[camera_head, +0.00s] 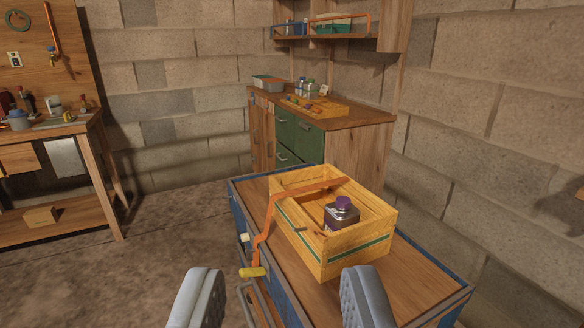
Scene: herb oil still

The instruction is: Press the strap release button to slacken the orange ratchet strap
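The orange strap (269,222) runs over the yellow wooden crate (350,255) and hangs down its left side past the edge of the blue-framed cart. A yellow handle-like piece (253,272) is at the strap's lower end. A small pale knob or block (245,238) sits beside the strap at the cart's left edge; I cannot tell if it is the release button. A dark bottle with a purple cap (341,213) stands in the crate. My gripper (281,297) is open and empty, its two grey fingers wide apart in the foreground, apart from the strap and handle.
The cart's wooden top (425,268) has bare room right of the crate. Behind stands a cabinet with green drawers (297,138) and items on top. A workbench (62,128) with tools is at the left. Block walls close off the back and right. Floor at left is clear.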

